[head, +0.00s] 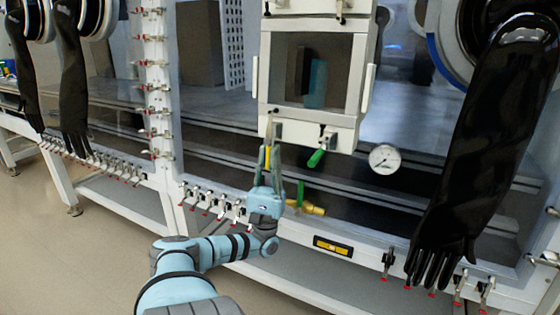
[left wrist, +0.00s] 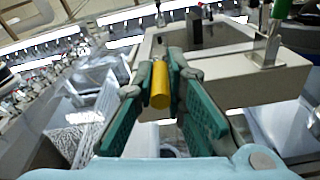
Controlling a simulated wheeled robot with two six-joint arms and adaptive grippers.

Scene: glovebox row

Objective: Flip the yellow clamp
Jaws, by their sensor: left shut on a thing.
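The yellow clamp (head: 267,157) is at the lower left corner of the white antechamber box on the glovebox front. In the left wrist view its yellow handle (left wrist: 160,84) stands between the two fingers. My left gripper (head: 270,152) is shut on this handle, and its fingers hide part of it in the head view. The same gripper shows in the left wrist view (left wrist: 160,85) with a finger on each side of the handle. My right gripper is in neither view.
A green-handled clamp (head: 317,157) is to the right under the antechamber (head: 312,75). A yellow valve (head: 306,208) with a green lever is just right of my gripper. A gauge (head: 385,158) and a black glove (head: 485,150) are farther right. Red-tipped clamps (head: 215,203) line the lower frame.

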